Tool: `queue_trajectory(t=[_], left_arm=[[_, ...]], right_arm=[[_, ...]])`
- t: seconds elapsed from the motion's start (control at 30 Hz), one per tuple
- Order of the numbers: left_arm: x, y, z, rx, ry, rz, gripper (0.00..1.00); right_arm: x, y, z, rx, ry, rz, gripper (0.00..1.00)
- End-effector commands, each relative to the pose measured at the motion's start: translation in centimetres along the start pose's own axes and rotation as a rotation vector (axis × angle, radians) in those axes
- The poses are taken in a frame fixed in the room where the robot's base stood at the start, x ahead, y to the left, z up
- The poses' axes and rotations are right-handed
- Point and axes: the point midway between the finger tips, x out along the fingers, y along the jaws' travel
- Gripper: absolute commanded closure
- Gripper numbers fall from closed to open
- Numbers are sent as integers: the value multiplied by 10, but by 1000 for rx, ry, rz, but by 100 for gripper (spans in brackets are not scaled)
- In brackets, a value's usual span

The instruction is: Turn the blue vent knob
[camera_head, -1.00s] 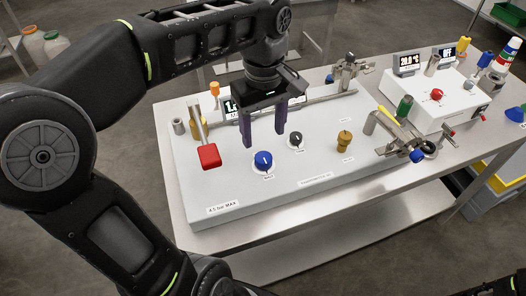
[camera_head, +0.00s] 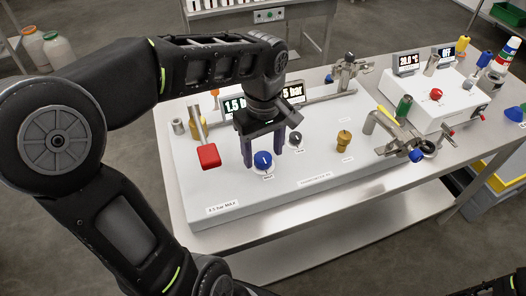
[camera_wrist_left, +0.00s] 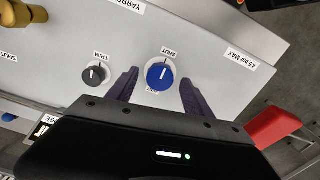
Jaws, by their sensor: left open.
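The blue vent knob (camera_head: 263,160) is round with a white pointer line and sits on the white sloped panel (camera_head: 215,190). It also shows in the left wrist view (camera_wrist_left: 160,76), with its pointer toward the "SHUT" label. My left gripper (camera_head: 264,163) is open above the panel, with one dark finger on each side of the blue knob. In the left wrist view the fingers (camera_wrist_left: 158,88) flank the knob with gaps, and do not touch it. My right gripper is not recognisable in these views.
A dark trim knob (camera_head: 295,138) is close beside the right finger. A red-ended lever (camera_head: 209,155) stands left of the gripper. A brass knob (camera_head: 343,140) and metal pipe fittings (camera_head: 400,135) are farther right. The panel's front is clear.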

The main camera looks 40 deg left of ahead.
Motion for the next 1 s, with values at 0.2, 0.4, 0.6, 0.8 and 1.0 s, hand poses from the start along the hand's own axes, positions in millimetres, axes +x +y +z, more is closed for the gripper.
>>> queue_trajectory(t=[0.2,0.4,0.6,0.8,1.0], left_arm=[[10,0,0,0,1,0,41],[10,0,0,0,1,0,42],[10,0,0,0,0,0,59],[10,0,0,0,0,0,75],[10,0,0,0,0,0,91]], right_arm=[[0,0,0,0,0,0,76],[0,0,0,0,0,0,76],[0,0,0,0,0,0,76],[0,0,0,0,0,0,76],[0,0,0,0,0,0,76]])
